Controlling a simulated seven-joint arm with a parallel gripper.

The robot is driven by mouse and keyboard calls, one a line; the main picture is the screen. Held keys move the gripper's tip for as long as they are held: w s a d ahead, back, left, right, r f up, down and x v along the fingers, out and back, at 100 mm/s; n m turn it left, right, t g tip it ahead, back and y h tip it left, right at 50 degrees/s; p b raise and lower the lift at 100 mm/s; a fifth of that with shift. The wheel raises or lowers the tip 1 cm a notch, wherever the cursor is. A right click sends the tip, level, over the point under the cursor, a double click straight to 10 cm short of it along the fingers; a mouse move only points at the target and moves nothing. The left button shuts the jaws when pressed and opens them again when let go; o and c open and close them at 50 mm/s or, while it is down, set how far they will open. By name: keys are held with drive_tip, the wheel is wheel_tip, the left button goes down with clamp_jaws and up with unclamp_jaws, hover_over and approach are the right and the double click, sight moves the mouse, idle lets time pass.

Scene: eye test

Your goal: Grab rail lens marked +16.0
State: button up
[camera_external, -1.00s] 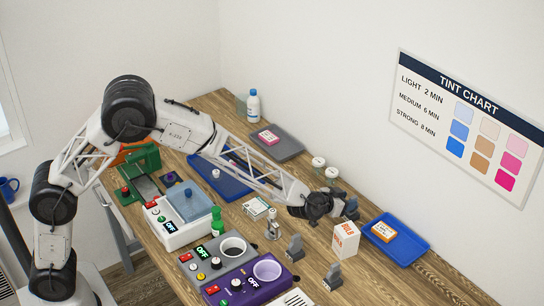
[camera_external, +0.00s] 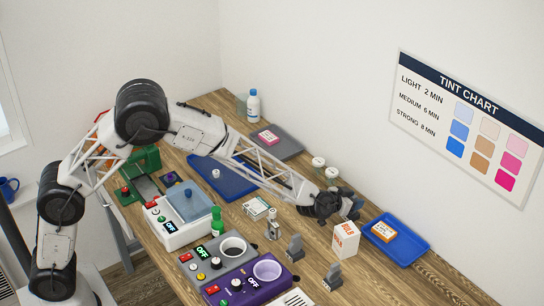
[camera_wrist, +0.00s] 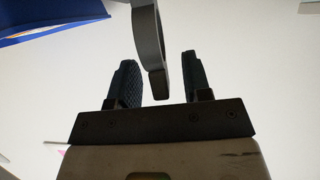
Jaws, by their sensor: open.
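My gripper (camera_external: 352,210) is at the back right of the bench, left of the blue tray. In the wrist view, my gripper (camera_wrist: 160,82) is open. A grey curved, ring-like piece (camera_wrist: 150,45) shows between its two dark fingers, its narrow lower end apart from both. It may be a rail lens, but no marking is readable on it, so I cannot tell whether it is the +16.0 one. In the external view, two grey upright pieces stand in front of my gripper, one nearer (camera_external: 333,277) and one farther (camera_external: 295,248); no +16.0 shows on them.
A white box with orange print (camera_external: 345,240) stands close in front of my gripper. The blue tray (camera_external: 412,252) holds an orange-and-white item (camera_external: 383,232). Two small jars (camera_external: 318,164) stand behind the wrist. A purple device (camera_external: 284,277) is at the front.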

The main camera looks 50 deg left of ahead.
drive_tip(key=shift+c, duration=0.2)
clamp_jaws()
drive_tip(key=shift+r, duration=0.1)
drive_tip(key=shift+r, duration=4.9)
